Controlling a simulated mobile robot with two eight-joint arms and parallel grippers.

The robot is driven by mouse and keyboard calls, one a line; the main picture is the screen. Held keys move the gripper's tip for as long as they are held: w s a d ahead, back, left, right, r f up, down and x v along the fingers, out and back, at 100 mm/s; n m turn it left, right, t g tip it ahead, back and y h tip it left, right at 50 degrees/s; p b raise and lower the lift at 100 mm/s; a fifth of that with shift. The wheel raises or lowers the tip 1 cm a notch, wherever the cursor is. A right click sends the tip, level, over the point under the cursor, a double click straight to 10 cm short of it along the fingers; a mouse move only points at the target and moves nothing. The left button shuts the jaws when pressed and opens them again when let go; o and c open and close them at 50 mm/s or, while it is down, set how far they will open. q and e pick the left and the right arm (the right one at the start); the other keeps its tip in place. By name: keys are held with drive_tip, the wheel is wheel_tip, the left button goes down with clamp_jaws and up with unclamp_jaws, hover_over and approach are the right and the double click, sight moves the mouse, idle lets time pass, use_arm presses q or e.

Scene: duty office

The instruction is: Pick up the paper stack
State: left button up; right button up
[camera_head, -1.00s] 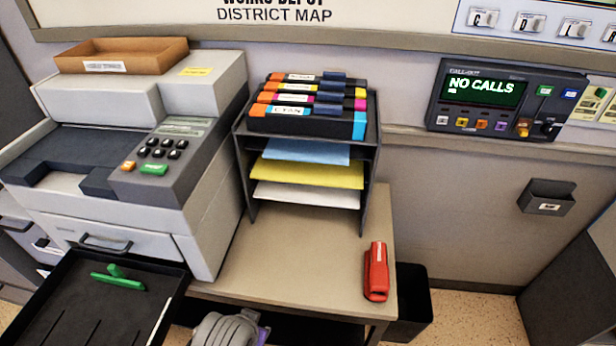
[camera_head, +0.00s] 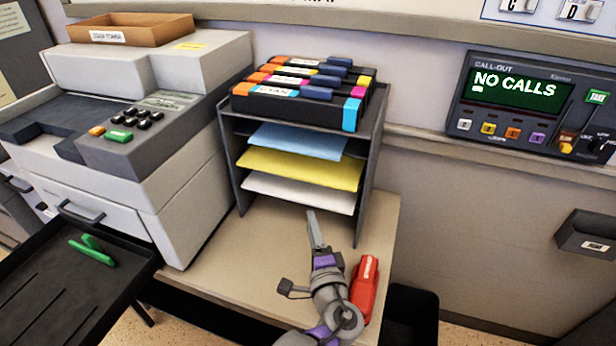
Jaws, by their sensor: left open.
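A black rack (camera_head: 368,185) stands on the beige table and holds paper on its shelves. A blue paper stack (camera_head: 298,140) lies on the upper shelf. A yellow paper stack (camera_head: 302,168) lies below it, and a white paper stack (camera_head: 300,194) is lowest. Their front edges stick out of the rack, and their backs are hidden. My left gripper (camera_head: 315,230) is in front of the rack, below the white stack in the picture, with its fingers pointing at the rack. It is open and holds nothing. My right gripper is out of view.
A red stapler (camera_head: 364,288) is close to the right of my left gripper. Toner cartridges (camera_head: 300,92) lie on top of the rack. A printer (camera_head: 150,150) stands at the left, and a black tray (camera_head: 70,290) with a green object is at the lower left.

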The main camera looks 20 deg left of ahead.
use_arm(q)
drive_tip(key=b+x, duration=0.1)
drive_tip(key=x, duration=0.7)
drive_tip(key=shift+w+f, duration=0.25)
drive_tip(key=shift+f, duration=0.15)
clamp_jaws()
idle(1.0)
